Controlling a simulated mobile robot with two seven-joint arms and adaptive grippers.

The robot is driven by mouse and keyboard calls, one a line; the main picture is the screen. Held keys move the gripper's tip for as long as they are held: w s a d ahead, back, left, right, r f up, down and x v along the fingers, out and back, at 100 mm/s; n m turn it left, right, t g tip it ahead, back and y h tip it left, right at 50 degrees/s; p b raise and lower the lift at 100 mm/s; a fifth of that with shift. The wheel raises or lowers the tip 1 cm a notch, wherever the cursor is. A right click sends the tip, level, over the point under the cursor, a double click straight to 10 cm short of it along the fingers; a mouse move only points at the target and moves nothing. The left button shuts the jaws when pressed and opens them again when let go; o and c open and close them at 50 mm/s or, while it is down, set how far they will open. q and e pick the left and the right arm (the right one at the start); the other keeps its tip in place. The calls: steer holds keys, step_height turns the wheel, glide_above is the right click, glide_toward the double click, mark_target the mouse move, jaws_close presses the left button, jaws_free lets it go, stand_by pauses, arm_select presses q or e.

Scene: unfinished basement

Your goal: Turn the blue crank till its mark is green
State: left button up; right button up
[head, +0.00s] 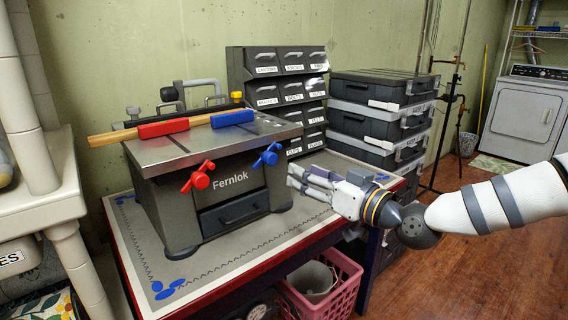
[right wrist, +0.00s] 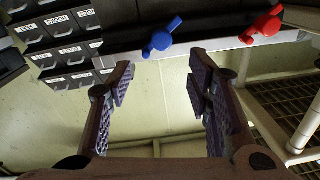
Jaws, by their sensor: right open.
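The blue crank (head: 268,157) sticks out of the front of the grey Fernlok machine (head: 232,184), near its right corner. It also shows in the right wrist view (right wrist: 162,38), ahead of and between the fingers. No green mark can be made out on it. A red crank (head: 199,179) sits left of it on the same front, and at the upper right in the right wrist view (right wrist: 262,25). My right gripper (head: 297,177) is open and empty, just right of and slightly below the blue crank, apart from it. It also shows in the right wrist view (right wrist: 158,84). My left gripper is not in view.
The machine stands on a mat-covered table (head: 245,260). A wooden bar with red and blue blocks (head: 163,128) lies on its top. Labelled drawer bins (head: 290,95) and stacked dark cases (head: 372,125) stand behind. A pink basket (head: 345,290) is below the table edge.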

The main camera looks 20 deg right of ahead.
mark_target(273, 160)
steer(key=x, duration=0.3)
steer(key=b+x, duration=0.1)
steer(key=x, duration=0.6)
steer(key=shift+w+a+f+b, duration=0.25)
steer(key=shift+w+f+b, duration=0.1)
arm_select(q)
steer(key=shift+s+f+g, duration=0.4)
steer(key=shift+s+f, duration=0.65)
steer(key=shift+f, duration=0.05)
arm_select(e)
jaws_close()
